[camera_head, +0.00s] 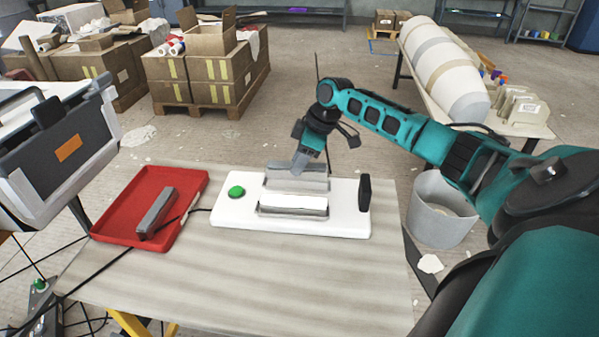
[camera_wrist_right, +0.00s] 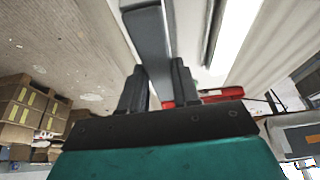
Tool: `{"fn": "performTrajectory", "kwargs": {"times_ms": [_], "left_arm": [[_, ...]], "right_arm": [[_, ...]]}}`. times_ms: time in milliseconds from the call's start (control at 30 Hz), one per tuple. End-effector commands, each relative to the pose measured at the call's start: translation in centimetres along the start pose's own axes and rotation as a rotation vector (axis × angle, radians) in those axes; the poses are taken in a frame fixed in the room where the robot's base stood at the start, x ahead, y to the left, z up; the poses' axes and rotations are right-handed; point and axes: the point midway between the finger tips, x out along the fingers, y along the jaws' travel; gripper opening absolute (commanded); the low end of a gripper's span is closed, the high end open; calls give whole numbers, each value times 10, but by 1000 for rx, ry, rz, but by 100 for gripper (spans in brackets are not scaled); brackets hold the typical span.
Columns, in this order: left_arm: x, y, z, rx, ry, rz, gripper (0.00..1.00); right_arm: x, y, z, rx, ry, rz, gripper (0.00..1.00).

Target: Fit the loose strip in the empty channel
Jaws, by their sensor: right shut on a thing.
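A white board (camera_head: 230,218) lies on the table, with a green button (camera_head: 236,191) at its left and a dark upright block (camera_head: 364,193) at its right. My right gripper (camera_head: 301,165) is shut on a grey strip (camera_head: 297,182) over the board's back part. In the right wrist view the grey strip (camera_wrist_right: 150,40) runs away from between the jaws (camera_wrist_right: 158,85). I cannot tell whether it sits in a channel or above it. A long slot with a white, bright face (camera_head: 293,203) lies in front, parallel to the strip. My left gripper is not in view.
A red tray (camera_head: 110,228) left of the board holds another grey bar (camera_head: 156,212). A dark cable runs from the board past the tray. The table front (camera_head: 260,290) is clear. A grey bucket (camera_head: 440,212) stands right of the table.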

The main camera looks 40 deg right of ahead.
Motion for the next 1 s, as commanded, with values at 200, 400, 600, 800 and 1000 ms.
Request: {"fn": "performTrajectory", "kwargs": {"times_ms": [200,400,600,800,1000], "left_arm": [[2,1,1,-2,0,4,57],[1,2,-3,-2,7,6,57],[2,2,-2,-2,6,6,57],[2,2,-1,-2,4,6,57],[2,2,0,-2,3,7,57]], "right_arm": [[30,0,12,1,0,0,0],[28,0,12,0,1,1,0],[30,0,12,0,0,1,40],[30,0,12,0,0,0,57],[30,0,12,0,0,1,57]]}}
